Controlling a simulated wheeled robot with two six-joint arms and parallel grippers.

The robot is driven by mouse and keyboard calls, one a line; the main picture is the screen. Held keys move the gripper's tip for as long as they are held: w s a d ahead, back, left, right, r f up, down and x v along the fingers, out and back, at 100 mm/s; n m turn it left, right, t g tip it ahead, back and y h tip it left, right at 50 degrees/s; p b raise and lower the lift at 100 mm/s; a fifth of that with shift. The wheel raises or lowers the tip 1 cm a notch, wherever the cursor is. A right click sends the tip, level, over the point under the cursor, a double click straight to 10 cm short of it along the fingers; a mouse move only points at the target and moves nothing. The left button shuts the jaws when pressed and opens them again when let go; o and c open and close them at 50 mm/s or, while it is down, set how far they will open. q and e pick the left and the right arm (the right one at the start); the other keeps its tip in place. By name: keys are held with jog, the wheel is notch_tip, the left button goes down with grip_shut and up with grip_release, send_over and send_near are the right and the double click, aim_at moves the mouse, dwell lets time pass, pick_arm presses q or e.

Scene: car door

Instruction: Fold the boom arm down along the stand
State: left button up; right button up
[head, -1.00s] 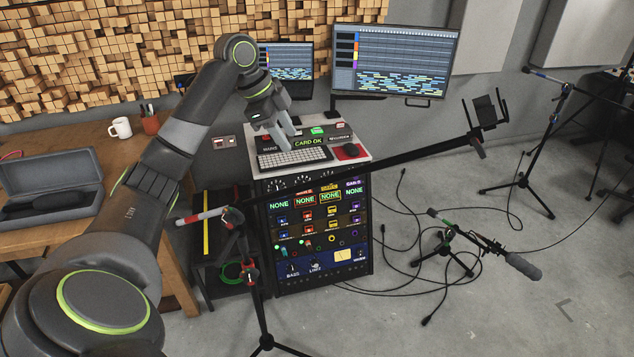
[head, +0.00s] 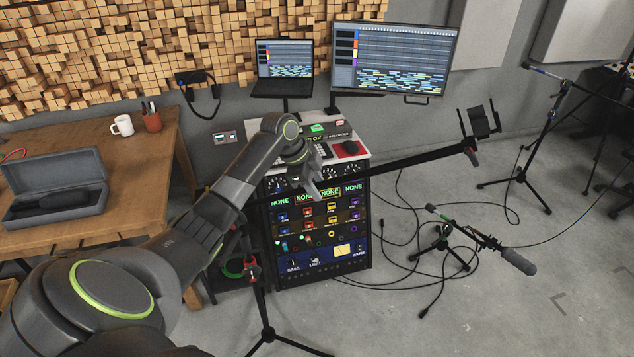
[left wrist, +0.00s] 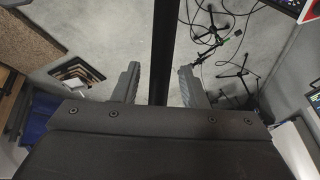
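The boom arm (head: 405,160) is a long black bar on a black tripod stand (head: 262,305). It slopes up to the right and carries a dark holder (head: 480,122) at its far end. The boom's pivot and near end are mostly hidden behind my left arm. My left gripper (head: 312,188) is at the boom, a short way right of the stand. In the left wrist view the bar (left wrist: 164,35) runs between the two fingers of the open gripper (left wrist: 159,68), with a gap on each side. My right gripper is not in view.
A rack of audio gear (head: 322,225) stands close behind the boom. A wooden table (head: 95,220) with an open case (head: 60,190) is at the left. Cables and a small microphone stand (head: 445,240) are on the floor at the right.

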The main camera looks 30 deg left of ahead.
pick_arm(q)
jog(key=shift+w+d+f, duration=0.1)
jog(key=shift+d+f, duration=0.05)
jog(key=shift+f, duration=0.25)
jog(key=shift+c, duration=0.3)
grip_shut()
jog(key=shift+f, duration=0.1)
